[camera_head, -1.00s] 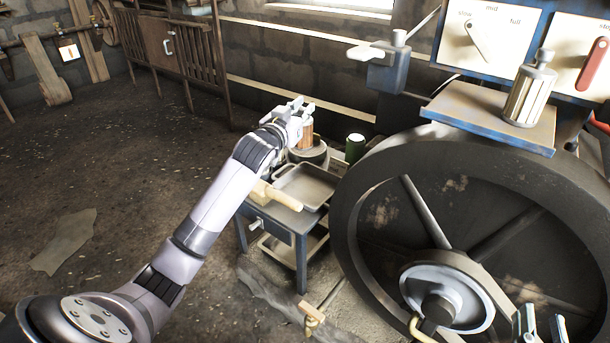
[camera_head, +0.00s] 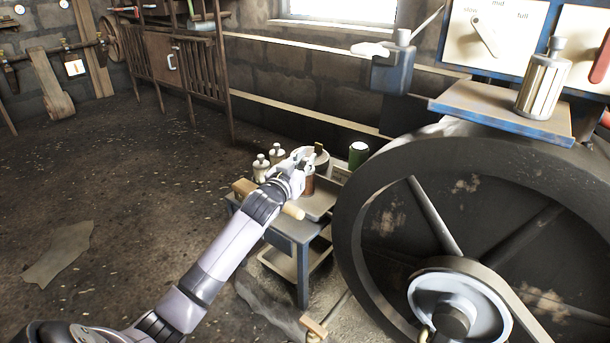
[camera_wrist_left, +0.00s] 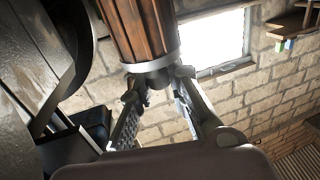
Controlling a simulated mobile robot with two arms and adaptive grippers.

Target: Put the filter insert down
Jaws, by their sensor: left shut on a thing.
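The filter insert is a brown pleated cylinder with a pale metal end cap. In the left wrist view the filter insert (camera_wrist_left: 142,28) fills the top middle, its cap between the two finger pads. My left gripper (camera_wrist_left: 158,78) is shut on it at that end. In the head view my left gripper (camera_head: 303,170) is over the small blue-grey side table (camera_head: 292,228), and the insert (camera_head: 309,185) shows partly beside the fingers. I cannot tell whether its lower end touches the tray (camera_head: 322,205). My right gripper is not in view.
Two pale bottles (camera_head: 268,162), a round pale container (camera_head: 318,155) and a green can (camera_head: 358,153) stand close around the gripper. A wooden handle (camera_head: 293,211) lies at the table's front. The large dark flywheel (camera_head: 348,230) is close on the right. Floor at left is open.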

